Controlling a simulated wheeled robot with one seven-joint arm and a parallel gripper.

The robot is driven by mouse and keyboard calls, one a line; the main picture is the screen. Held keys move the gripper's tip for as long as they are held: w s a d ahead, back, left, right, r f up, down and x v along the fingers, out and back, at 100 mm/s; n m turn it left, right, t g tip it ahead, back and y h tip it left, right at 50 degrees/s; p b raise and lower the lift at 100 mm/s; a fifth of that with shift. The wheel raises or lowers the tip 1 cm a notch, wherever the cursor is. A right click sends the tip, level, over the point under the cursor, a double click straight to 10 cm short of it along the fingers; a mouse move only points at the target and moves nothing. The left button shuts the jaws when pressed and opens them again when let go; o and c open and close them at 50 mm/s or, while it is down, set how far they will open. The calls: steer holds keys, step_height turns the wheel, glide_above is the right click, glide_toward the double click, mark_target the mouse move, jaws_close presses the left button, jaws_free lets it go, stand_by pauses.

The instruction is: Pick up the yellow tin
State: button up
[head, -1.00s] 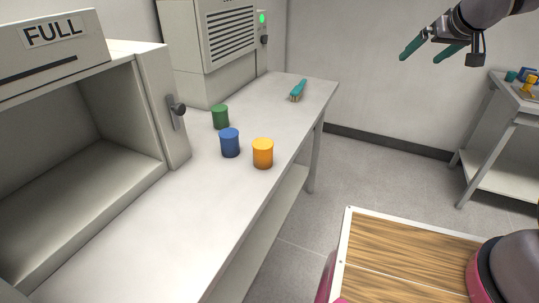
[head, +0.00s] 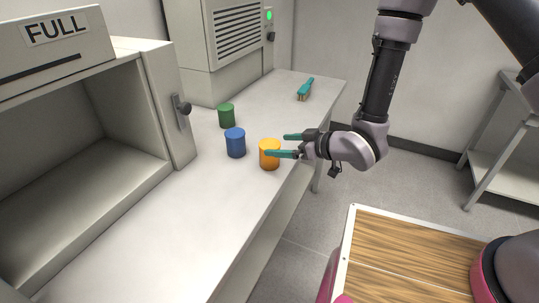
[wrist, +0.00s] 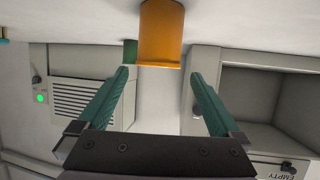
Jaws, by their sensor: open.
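The yellow tin (head: 269,160) stands upright on the grey-white table, near its right edge. In the wrist view, which is upside down, the yellow tin (wrist: 160,32) is at the top, centred between the finger lines and beyond the tips. My gripper (head: 276,145) is open and empty. The open fingers also show in the wrist view (wrist: 160,73). I cannot tell whether a finger touches the tin.
A blue tin (head: 235,143) stands just left of the yellow one, and a green tin (head: 227,116) stands behind. A teal-handled brush (head: 305,89) lies at the table's far end. An open chamber marked FULL (head: 80,200) borders the left. The table's front is clear.

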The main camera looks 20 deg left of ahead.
mark_target(262, 145)
steer(key=x, duration=0.8)
steer(key=shift+w+a+f, duration=0.15)
steer(key=shift+a+f, duration=0.05)
steer(key=shift+f, duration=0.2)
jaws_close()
steer(key=c, duration=1.6)
jaws_free()
steer(key=c, duration=1.6)
jaws_free()
steer(key=shift+r, duration=0.15)
